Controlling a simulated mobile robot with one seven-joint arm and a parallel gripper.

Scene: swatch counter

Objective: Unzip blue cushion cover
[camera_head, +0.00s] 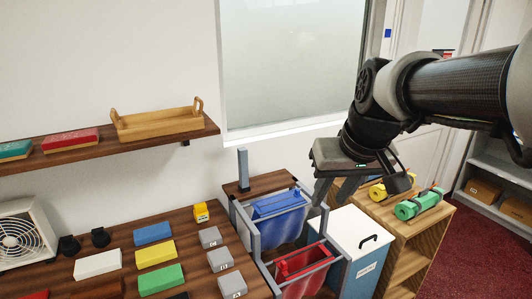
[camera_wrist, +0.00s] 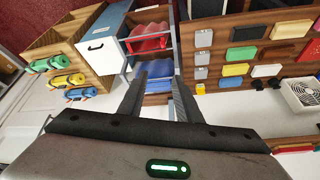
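The blue cushion cover (camera_head: 278,205) sits in the back bay of a grey metal frame at the right end of the counter. A lighter blue strip runs along its top; I cannot make out a zip pull. It also shows in the wrist view, as a blue patch (camera_wrist: 158,70) beyond and between my fingertips. My gripper (camera_head: 331,194) hangs above and to the right of the frame. In the wrist view its two fingers (camera_wrist: 158,82) are apart with nothing between them, so it is open and clear of the cover.
A red cover (camera_head: 302,262) hangs in the front bay of the grey frame (camera_head: 262,240). A white-lidded bin (camera_head: 350,235) stands right of it. Green and yellow rolls (camera_head: 418,203) lie on a wooden cabinet. Coloured swatch blocks (camera_head: 155,253) cover the counter; a shelf with a wooden tray (camera_head: 155,123) hangs above.

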